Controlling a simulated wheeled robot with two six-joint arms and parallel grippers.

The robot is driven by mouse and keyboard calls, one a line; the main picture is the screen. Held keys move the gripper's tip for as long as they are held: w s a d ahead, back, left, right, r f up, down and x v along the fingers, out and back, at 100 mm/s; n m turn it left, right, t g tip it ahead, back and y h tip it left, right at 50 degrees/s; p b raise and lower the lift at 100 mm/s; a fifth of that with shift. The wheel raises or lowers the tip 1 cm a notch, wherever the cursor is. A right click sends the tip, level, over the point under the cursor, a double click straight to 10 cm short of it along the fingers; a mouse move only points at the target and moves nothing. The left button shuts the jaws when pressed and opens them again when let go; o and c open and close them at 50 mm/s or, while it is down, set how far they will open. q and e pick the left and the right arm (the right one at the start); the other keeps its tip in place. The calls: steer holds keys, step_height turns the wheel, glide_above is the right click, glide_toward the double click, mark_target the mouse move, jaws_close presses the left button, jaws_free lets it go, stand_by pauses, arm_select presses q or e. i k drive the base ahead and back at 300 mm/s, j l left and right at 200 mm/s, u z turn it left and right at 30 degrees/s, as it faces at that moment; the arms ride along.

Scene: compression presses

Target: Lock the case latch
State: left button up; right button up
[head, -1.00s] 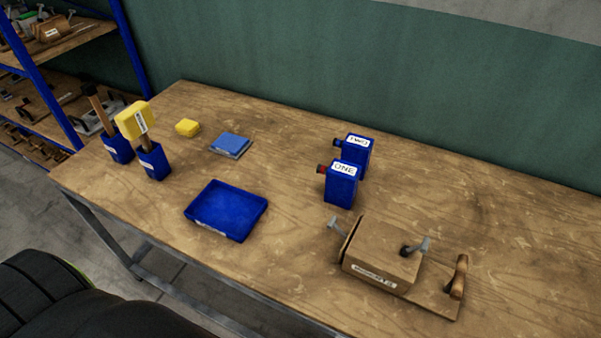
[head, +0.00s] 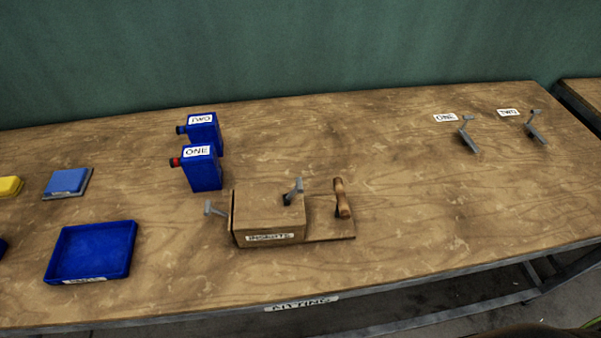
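A wooden case (head: 268,212) with a white label on its front stands near the middle of the bench in the head view. A grey metal latch lever (head: 293,191) stands up at the right end of its top. I cannot tell from here whether the latch is locked. Neither of my grippers shows in the head view.
Blue boxes ONE (head: 203,170) and TWO (head: 204,131) stand behind the case. A blue tray (head: 92,250) and a blue block (head: 67,182) are at the left. Two metal levers (head: 468,136) (head: 535,128) stand at the right by ONE and TWO labels.

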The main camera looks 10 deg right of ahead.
mark_target(299, 189)
steer(key=i+l, duration=0.1)
steer(key=l, duration=0.8)
steer(key=k+l, duration=0.5)
steer(key=l, duration=0.15)
steer(key=k+l+u, duration=0.1)
steer(key=k+l, duration=0.45)
steer(key=l, duration=0.1)
